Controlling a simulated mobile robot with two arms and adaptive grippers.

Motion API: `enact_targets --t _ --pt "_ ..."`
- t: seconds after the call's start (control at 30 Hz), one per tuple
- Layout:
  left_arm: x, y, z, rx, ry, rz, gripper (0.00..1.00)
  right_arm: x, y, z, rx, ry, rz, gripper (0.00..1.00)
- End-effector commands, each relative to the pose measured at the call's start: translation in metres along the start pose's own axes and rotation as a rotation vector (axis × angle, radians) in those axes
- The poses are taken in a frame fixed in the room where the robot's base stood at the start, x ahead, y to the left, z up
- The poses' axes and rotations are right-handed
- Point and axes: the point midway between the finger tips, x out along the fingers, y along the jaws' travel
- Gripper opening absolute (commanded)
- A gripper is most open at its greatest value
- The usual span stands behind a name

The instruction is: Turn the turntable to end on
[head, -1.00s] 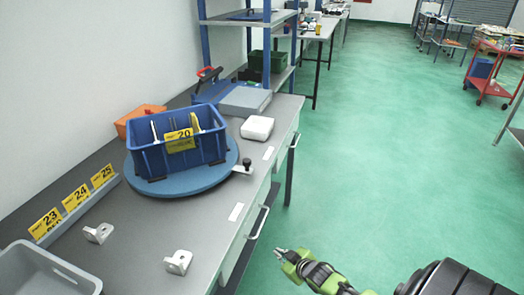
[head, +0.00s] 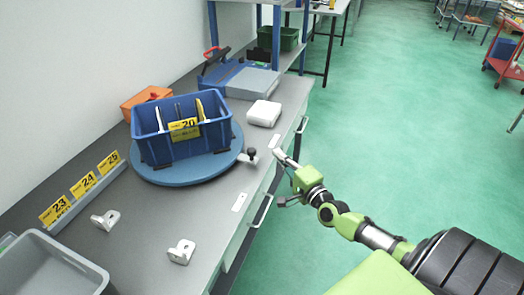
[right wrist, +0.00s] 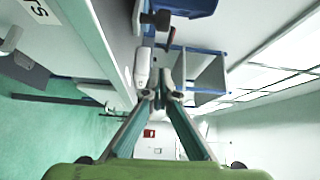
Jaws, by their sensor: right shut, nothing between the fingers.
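The round blue turntable (head: 190,174) lies on the grey workbench. A blue bin (head: 165,142) with a yellow label "20" stands on it, with its label side toward the front right. A handle with a black knob (head: 252,152) sticks out from the turntable's right side; the knob also shows at the top of the right wrist view (right wrist: 158,19). My right gripper (head: 278,154) is at the bench's front edge, just right of the knob and apart from it. Its fingers meet at the tips in the right wrist view (right wrist: 161,92), with nothing between them. My left gripper is not in view.
An orange bin (head: 147,99) is behind left. Two metal brackets (head: 181,251) and a grey tray (head: 58,275) are in front. Drawer handles (head: 262,211) stick out along the bench's edge.

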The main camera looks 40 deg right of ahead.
Motion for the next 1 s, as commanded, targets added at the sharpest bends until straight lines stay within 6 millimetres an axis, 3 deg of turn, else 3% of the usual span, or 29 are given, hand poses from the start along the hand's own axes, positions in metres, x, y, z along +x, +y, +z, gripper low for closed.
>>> enact_targets --t 0.37,0.4,0.6,1.0 --pt "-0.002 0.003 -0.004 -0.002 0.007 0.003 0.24 0.065 -0.001 0.001 -0.003 -0.001 0.0 0.0" --pt "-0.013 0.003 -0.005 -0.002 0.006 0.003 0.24 0.058 -0.004 0.011 0.002 -0.003 0.005 0.0" --pt "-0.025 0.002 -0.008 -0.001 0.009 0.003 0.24 0.05 -0.002 0.032 -0.002 -0.001 0.003 0.0" --pt "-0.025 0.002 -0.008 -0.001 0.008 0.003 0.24 0.048 0.001 0.038 -0.003 -0.001 0.002 0.0"
